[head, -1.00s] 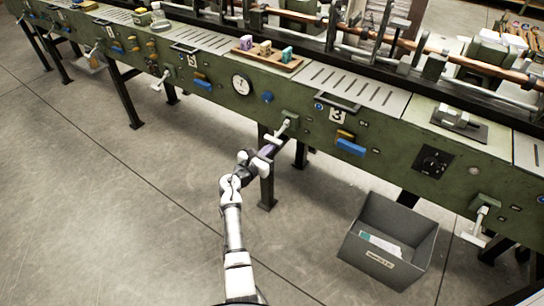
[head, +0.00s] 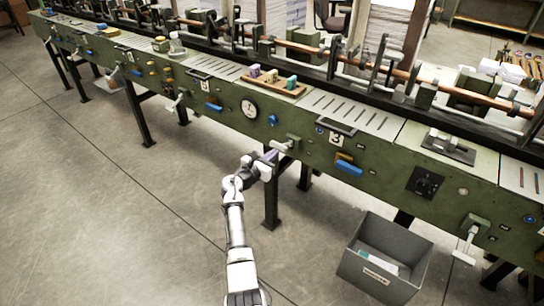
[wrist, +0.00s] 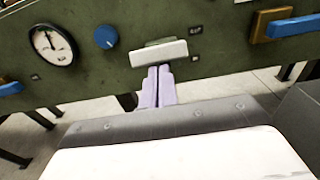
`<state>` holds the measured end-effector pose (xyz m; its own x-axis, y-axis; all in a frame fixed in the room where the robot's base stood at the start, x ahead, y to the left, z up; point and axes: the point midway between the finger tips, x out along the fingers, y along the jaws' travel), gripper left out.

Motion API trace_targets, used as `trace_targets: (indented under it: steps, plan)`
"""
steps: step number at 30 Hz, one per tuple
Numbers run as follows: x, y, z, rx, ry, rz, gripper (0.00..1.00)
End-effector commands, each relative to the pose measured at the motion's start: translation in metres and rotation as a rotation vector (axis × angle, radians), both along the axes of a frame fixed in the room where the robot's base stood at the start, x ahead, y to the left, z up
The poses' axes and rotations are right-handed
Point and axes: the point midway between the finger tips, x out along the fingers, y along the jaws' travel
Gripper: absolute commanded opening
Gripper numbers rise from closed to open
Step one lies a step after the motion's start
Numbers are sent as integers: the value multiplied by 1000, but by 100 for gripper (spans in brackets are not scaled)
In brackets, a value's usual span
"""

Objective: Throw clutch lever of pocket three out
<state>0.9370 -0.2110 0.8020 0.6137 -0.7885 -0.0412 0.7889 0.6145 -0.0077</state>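The clutch lever of pocket three (head: 281,147) is a pale handle on a green mount, left of the "3" plate (head: 337,139) on the green machine front. Its handle stands out from the panel, close to level. In the wrist view the lever's pale bar (wrist: 158,53) lies straight ahead, with small labels to its right. My gripper (head: 271,156) is just below and in front of the handle. In the wrist view its lilac fingertips (wrist: 159,72) are together with nothing visible between them. They reach the bar's lower edge; whether they touch it is unclear.
A grey bin (head: 383,262) with papers stands on the floor right of my arm. A dial gauge (head: 249,108) and blue knob (head: 273,120) are left of the lever; a blue handle (head: 349,168) is right. Another lever (head: 468,241) hangs at far right. Floor at left is clear.

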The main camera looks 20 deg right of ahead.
Motion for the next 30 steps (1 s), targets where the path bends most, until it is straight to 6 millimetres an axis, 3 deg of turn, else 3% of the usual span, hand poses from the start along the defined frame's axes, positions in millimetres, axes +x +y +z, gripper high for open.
trace_targets:
  steps: [1,4,21,26,30]
  plan:
    - [3,-2,16,-8,-17,1,0]
    - [5,-3,21,-10,-21,2,0]
    - [5,-6,25,-13,-24,1,0]
    - [3,-6,16,-12,-21,1,0]
    - [-1,-4,-8,-8,-10,1,0]
